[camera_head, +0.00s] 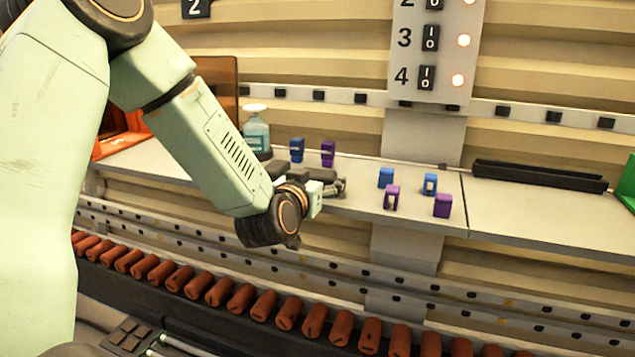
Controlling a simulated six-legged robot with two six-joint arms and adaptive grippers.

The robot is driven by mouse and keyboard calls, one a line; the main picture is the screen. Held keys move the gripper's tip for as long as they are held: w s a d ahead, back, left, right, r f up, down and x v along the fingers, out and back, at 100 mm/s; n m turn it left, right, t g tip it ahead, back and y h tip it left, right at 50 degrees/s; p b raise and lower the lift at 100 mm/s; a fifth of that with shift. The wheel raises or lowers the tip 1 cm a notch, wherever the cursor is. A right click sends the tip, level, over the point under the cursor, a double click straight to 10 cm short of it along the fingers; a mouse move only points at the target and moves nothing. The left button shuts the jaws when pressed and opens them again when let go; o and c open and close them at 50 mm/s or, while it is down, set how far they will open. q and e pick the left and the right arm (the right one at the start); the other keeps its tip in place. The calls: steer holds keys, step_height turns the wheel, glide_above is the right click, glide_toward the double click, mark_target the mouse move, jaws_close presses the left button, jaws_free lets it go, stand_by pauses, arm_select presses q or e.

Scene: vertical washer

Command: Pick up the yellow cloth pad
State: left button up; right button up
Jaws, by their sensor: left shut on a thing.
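My left arm comes in from the left and reaches down to the grey shelf (350,200). My left gripper (330,182) is low at the shelf, near its front edge. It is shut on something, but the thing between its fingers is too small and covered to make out. I cannot pick out a yellow cloth pad anywhere in this view. My right gripper is not in view.
A teal pump bottle (256,130) stands behind my left gripper. Blue blocks (386,177) and purple blocks (443,205) stand to its right. A black tray (538,177) lies farther right. Red-brown cylinders (240,298) line a rack below.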

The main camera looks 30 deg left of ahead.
mark_target(318, 171)
arm_select(q)
steer(key=shift+c, duration=1.4)
steer(key=shift+w+a+f, duration=0.1)
steer(key=shift+c, duration=0.5)
step_height(318, 171, up, 10)
steer(key=shift+p, duration=0.7)
